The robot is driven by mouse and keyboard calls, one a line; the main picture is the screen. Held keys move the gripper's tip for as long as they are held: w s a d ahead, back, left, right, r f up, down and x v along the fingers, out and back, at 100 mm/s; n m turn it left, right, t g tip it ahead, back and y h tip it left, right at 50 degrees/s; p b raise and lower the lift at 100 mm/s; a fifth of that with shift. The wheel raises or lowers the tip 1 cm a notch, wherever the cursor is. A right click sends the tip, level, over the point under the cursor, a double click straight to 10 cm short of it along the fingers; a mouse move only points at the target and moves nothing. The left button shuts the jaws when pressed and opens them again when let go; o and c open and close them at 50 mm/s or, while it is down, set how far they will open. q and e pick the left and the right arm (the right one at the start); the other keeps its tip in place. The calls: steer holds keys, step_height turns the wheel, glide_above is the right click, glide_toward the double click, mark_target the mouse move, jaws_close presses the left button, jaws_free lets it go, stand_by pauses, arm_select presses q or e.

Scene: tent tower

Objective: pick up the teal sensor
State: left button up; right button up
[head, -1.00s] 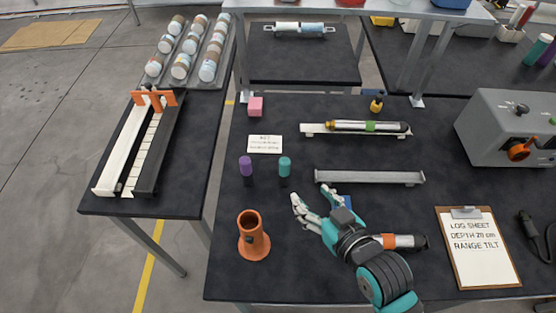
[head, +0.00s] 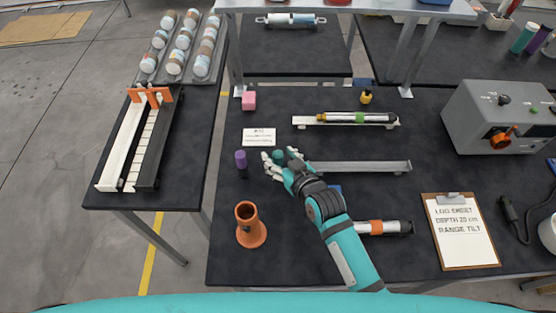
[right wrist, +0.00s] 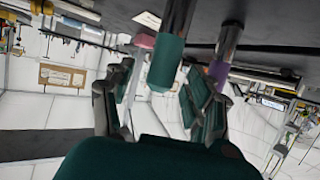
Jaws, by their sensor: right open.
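The teal sensor (head: 277,156) stands on the dark table, its teal top showing between the fingers of my right gripper (head: 279,158). In the right wrist view the teal sensor (right wrist: 166,63) appears between the fingertips of the right gripper (right wrist: 156,82), with gaps on both sides. The fingers are open and not closed on it. The head view hides the sensor's lower part behind the hand. A purple sensor (head: 240,158) stands to the left, apart from the hand; it shows in the right wrist view too (right wrist: 218,69). My left gripper is not in view.
An orange flared holder (head: 250,225) stands in front, on the left. A grey rail (head: 360,167) lies to the right of the hand. A white label card (head: 259,137) and a pink block (head: 249,100) lie behind. A clipboard (head: 461,232) lies at right.

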steer(key=shift+x, duration=0.75)
steer(key=shift+s, duration=0.1)
steer(key=shift+c, duration=0.2)
jaws_close()
